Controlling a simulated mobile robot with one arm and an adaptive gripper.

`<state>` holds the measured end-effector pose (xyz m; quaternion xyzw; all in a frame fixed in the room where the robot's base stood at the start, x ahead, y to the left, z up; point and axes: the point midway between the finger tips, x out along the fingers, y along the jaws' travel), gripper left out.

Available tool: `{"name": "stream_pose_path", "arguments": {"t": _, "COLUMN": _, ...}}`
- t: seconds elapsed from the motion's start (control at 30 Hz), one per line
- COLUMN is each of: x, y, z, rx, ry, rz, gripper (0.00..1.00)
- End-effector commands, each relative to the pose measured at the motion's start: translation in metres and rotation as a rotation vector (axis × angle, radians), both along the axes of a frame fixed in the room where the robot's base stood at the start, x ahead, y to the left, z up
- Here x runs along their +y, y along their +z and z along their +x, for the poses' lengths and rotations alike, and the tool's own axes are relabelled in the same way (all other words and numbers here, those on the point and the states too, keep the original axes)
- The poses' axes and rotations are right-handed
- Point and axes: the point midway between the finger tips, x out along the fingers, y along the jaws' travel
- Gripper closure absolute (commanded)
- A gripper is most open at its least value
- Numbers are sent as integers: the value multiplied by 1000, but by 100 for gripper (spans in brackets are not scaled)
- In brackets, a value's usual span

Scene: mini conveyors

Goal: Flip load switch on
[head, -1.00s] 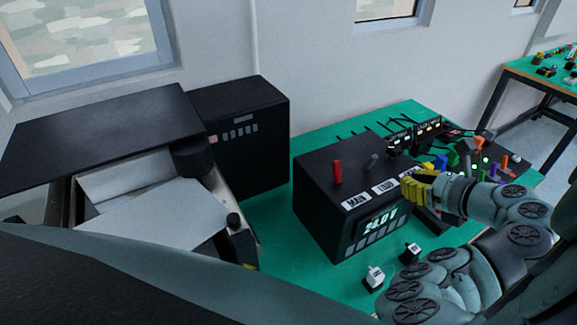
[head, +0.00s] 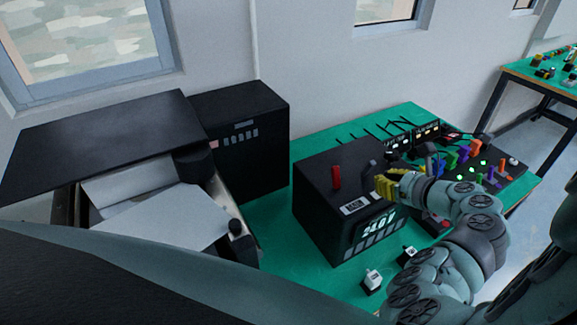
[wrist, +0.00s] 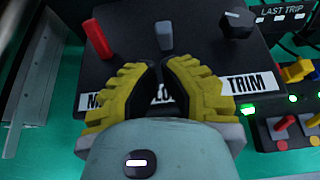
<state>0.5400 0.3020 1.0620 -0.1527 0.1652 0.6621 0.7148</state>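The black power box (head: 318,205) stands on the green table. A grey lever (head: 369,165) rises from its top, behind the LOAD label. The same grey lever shows in the wrist view (wrist: 164,36), just beyond my fingertips and apart from them. My gripper (head: 380,186) has yellow ribbed fingers and hovers over the front of the box top. In the wrist view my gripper (wrist: 162,68) has its fingertips close together with nothing between them. The fingers partly hide the LOAD label (wrist: 180,95).
A red lever (head: 336,177) stands left of the grey one, by the MAIN label. A black knob (wrist: 236,24) lies to the right, near TRIM. Coloured switches and plugs (head: 465,155) crowd the right of the table. A printer-like machine (head: 100,140) stands left.

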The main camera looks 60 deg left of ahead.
Motion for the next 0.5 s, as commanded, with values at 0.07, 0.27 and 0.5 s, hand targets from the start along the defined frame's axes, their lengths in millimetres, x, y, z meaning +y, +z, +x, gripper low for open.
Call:
{"name": "stream_pose_path", "arguments": {"t": 0.07, "x": 9, "y": -2, "z": -1, "rx": 0, "ry": 4, "rz": -2, "gripper": 100}}
{"name": "stream_pose_path", "arguments": {"t": 0.27, "x": 24, "y": -10, "z": 0, "rx": -1, "ry": 5, "rz": 1, "gripper": 100}}
{"name": "stream_pose_path", "arguments": {"t": 0.5, "x": 31, "y": -14, "z": 1, "rx": 0, "ry": 2, "rz": 0, "gripper": 100}}
